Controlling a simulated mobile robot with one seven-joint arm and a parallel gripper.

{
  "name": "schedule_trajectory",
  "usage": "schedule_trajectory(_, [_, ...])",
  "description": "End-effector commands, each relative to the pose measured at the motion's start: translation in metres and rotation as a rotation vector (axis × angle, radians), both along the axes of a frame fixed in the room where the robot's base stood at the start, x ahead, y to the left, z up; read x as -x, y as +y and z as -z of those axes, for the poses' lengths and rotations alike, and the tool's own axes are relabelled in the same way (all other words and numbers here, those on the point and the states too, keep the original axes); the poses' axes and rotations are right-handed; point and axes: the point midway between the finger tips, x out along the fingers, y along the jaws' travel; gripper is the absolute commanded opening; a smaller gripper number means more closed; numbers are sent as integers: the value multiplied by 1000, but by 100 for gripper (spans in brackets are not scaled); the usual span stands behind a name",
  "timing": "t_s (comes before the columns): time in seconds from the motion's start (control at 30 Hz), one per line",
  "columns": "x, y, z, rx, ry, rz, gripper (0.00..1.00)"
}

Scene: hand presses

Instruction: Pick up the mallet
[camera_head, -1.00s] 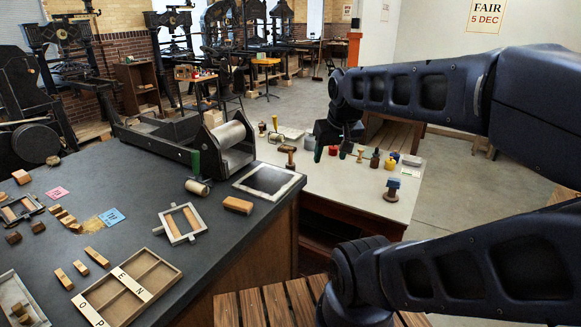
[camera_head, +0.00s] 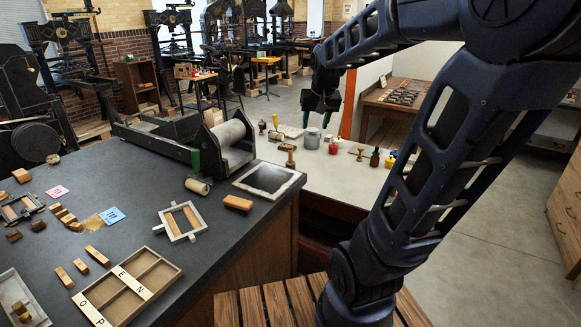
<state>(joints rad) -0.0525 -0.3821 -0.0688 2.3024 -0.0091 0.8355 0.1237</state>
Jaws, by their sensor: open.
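A wooden mallet (camera_head: 288,152) stands upright, head on top, at the left part of the pale tabletop (camera_head: 345,183), close to the dark bench. My gripper (camera_head: 320,118) is above the back of the pale tabletop, up and to the right of the mallet in the picture. Its green-tipped fingers point down and are spread apart with nothing between them. My gripper does not touch the mallet. The mallet's lower end is small and hard to make out.
A grey tin (camera_head: 313,139), red pots (camera_head: 333,147) and dark bottles (camera_head: 375,158) stand near my gripper. The dark bench (camera_head: 150,215) at left holds a roller press (camera_head: 228,145), a brayer (camera_head: 198,186), a wooden block (camera_head: 238,203) and type trays.

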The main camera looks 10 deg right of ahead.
Motion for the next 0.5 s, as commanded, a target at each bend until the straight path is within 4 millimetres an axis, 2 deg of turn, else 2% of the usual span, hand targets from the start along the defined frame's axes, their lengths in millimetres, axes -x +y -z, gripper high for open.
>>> schedule_trajectory(0.03, [-17, -1, 2, -3, 6, 11, 48])
schedule_trajectory(0.1, [-39, -3, 5, -7, 8, 27, 48])
schedule_trajectory(0.27, [-88, -5, 15, -12, 13, 64, 48])
schedule_trajectory(0.5, [-161, -10, 39, -12, 19, 120, 48])
